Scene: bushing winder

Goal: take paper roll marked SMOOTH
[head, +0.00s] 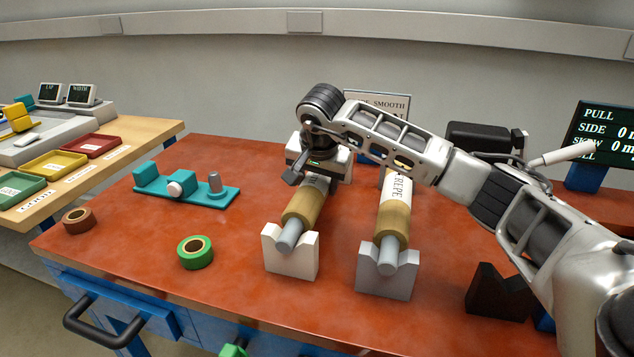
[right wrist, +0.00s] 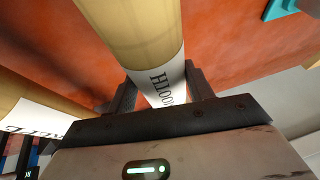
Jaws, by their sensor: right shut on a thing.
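The SMOOTH paper roll (head: 303,206) is tan with a grey shaft end. Its shaft lies at the notch of a white V-block (head: 290,255); I cannot tell whether it is clear of it. My right gripper (head: 316,178) reaches down over its rear part and is shut on it. In the right wrist view the roll (right wrist: 133,38) runs between the two fingers (right wrist: 165,95), and its white band shows part of the printed word SMOOTH, upside down. The CREPE paper roll (head: 395,217) lies to the right, on a grey V-block (head: 385,278). My left gripper is out of view.
A teal fixture (head: 205,195), a green tape ring (head: 195,252) and a brown ring (head: 78,221) are on the red bench (head: 130,240) to the left. A black V-block (head: 497,292) is at right. A display (head: 605,135) and a sign (head: 385,103) stand behind.

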